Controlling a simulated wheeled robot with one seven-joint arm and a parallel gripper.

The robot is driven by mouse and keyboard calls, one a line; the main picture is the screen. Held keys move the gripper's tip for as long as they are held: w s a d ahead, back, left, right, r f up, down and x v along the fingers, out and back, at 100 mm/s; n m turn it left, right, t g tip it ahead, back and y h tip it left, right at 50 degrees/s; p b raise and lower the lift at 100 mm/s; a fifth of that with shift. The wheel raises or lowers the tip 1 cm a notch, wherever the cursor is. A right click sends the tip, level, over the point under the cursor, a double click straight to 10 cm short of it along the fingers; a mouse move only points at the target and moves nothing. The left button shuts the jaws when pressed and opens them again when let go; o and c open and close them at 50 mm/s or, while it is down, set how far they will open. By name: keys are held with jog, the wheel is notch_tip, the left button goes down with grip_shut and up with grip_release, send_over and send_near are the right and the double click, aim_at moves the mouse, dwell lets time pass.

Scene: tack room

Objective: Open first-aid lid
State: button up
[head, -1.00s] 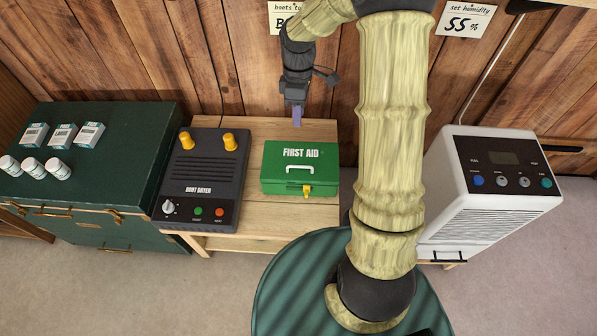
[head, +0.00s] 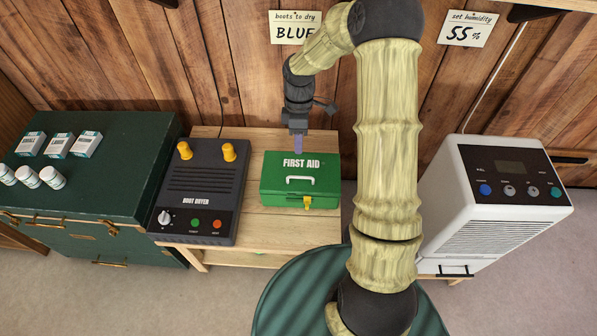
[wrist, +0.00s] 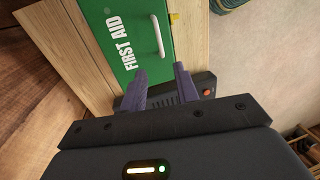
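The green first-aid box (head: 301,187) stands on the wooden bench with its lid down. It has a white handle (head: 300,180) and a yellow latch (head: 307,202) at the front; I cannot tell whether the latch is fastened. My gripper (head: 298,144) hangs at the back edge of the box, fingers pointing down. In the wrist view, its two purple fingers (wrist: 163,86) are apart with nothing between them, and the green lid (wrist: 128,40) shows just beyond them. I cannot tell whether a fingertip touches the box.
A boot dryer (head: 202,185) with yellow posts stands left of the box on the bench (head: 270,225). A green trunk (head: 120,170) with small boxes and bottles is further left. A white dehumidifier (head: 490,215) stands right. The wooden wall (head: 230,75) rises close behind.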

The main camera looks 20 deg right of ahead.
jog(key=b, duration=0.2)
send_over(298, 182)
notch_tip(298, 182, down, 12)
jog(key=shift+d+r, duration=0.1)
grip_shut()
